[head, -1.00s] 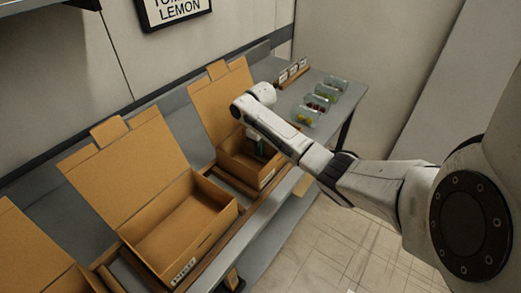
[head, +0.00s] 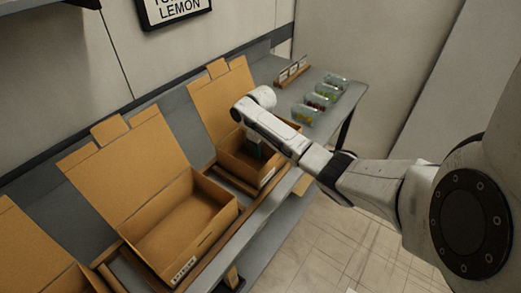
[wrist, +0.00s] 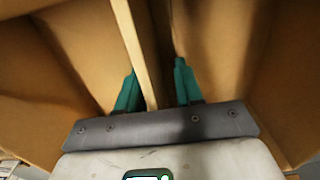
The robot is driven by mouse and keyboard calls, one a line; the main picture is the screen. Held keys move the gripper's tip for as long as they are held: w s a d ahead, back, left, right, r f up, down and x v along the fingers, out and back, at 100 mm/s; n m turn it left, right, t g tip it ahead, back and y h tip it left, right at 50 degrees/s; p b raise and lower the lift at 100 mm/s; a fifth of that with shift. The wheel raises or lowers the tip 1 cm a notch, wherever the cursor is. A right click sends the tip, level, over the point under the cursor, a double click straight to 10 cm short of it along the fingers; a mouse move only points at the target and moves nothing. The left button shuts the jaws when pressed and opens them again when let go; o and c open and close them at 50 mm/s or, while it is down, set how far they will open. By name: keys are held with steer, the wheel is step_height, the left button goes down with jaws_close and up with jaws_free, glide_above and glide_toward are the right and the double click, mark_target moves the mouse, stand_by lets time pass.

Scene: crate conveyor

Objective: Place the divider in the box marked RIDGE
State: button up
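A cardboard divider (wrist: 136,45) shows in the wrist view as a thin upright strip inside a box. My gripper (wrist: 157,75) has teal fingers on both sides of it. The strip is close to the left finger, with a gap to the right finger, so the gripper looks open. In the head view my gripper (head: 255,151) is down inside the far open box (head: 229,170). The label on that box (head: 267,177) is too small to read. The middle open box (head: 205,242) looks empty, and its front label is not legible. The divider is hidden in the head view.
A third box (head: 30,245) is cut off at the lower left. The boxes stand in a row on the conveyor with lids raised behind them. Several clear containers (head: 319,101) and a small card rack (head: 292,70) are on the far counter. A sign (head: 172,10) hangs on the wall.

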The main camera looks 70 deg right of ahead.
step_height(320, 180, up, 12)
steer(key=shift+r, duration=0.15)
stand_by(0.3)
stand_by(0.4)
